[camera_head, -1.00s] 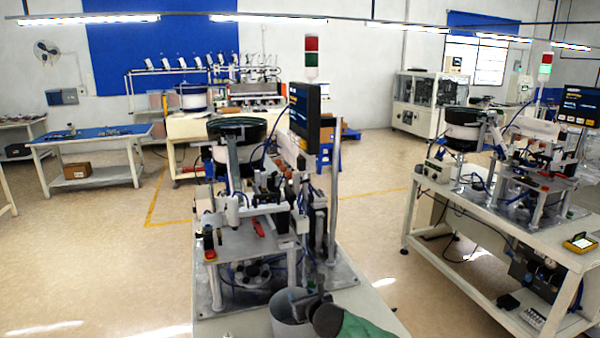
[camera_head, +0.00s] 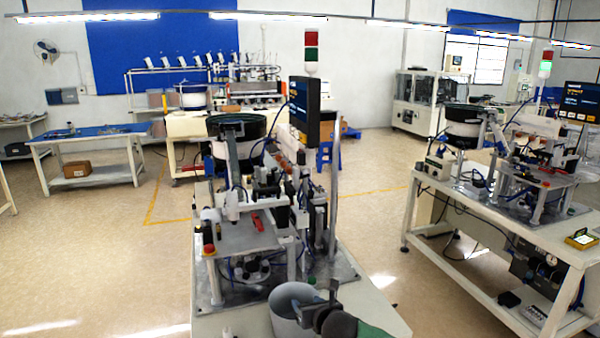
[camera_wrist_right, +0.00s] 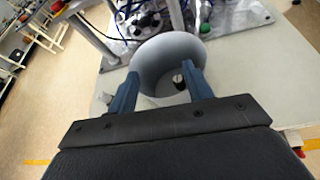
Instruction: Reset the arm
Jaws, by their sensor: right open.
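My right gripper (camera_head: 318,302) is over the right side of a grey cup-like container (camera_head: 284,318) at the bottom of the head view. In the right wrist view the two blue fingers (camera_wrist_right: 163,85) are apart, with nothing held between them. The container (camera_wrist_right: 150,55) lies beyond and between the fingertips, its mouth facing the camera. A small dark thing (camera_wrist_right: 178,79) shows inside it, too small to name. My left gripper is not in view.
The bowl feeder machine (camera_head: 235,238) stands on the bench just beyond the container. A small pale part (camera_head: 226,332) is at the bench's front. A second feeder bench (camera_head: 420,185) stands at the right. Open floor lies to the left.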

